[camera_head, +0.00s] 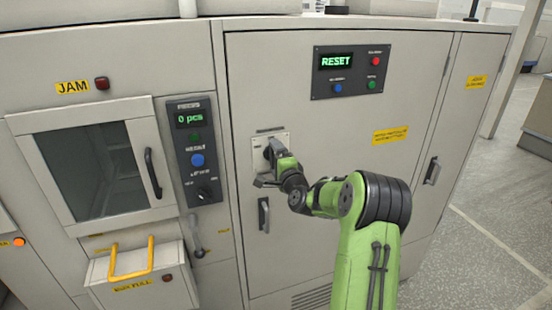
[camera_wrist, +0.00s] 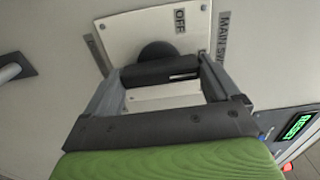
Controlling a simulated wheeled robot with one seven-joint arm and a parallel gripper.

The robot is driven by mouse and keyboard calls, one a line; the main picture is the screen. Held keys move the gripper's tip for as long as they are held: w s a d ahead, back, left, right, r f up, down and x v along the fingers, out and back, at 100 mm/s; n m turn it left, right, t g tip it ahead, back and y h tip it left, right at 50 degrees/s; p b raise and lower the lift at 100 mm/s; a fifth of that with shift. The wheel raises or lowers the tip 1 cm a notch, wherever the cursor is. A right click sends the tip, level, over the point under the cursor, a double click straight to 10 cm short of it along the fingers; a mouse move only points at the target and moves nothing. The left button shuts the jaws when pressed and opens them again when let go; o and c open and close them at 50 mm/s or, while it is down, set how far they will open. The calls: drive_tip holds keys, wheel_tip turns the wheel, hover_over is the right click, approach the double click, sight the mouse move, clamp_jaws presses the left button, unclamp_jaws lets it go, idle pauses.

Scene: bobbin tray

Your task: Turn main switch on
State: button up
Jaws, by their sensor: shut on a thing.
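The main switch is a black rotary handle (camera_wrist: 158,72) on a light square plate (camera_wrist: 128,30), which carries an "OFF" label. The handle has a small white mark toward its right end in the wrist view. In the head view the plate (camera_head: 257,143) sits on the cabinet's large door, with the handle mostly hidden by my gripper (camera_head: 272,163). In the wrist view my gripper (camera_wrist: 160,70) is shut on the switch handle, one finger at each end. A "MAIN SW..." label (camera_wrist: 222,38) is partly cut off.
A door handle (camera_head: 264,215) is just below the switch. A dark panel (camera_head: 350,72) above right shows a green "RESET" display. A control panel (camera_head: 194,150) reading "0 pcs" is to the left, beside a windowed door (camera_head: 100,165). A yellow-handled bin (camera_head: 135,278) protrudes lower left.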

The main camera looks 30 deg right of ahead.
drive_tip(key=shift+m, duration=0.3)
drive_tip(key=o, duration=0.8)
drive_tip(key=shift+s, duration=0.1)
drive_tip(key=b+v, duration=0.5)
drive_tip(key=v, duration=1)
drive_tip(key=shift+s+a, duration=0.1)
drive_tip(key=shift+s, duration=0.2)
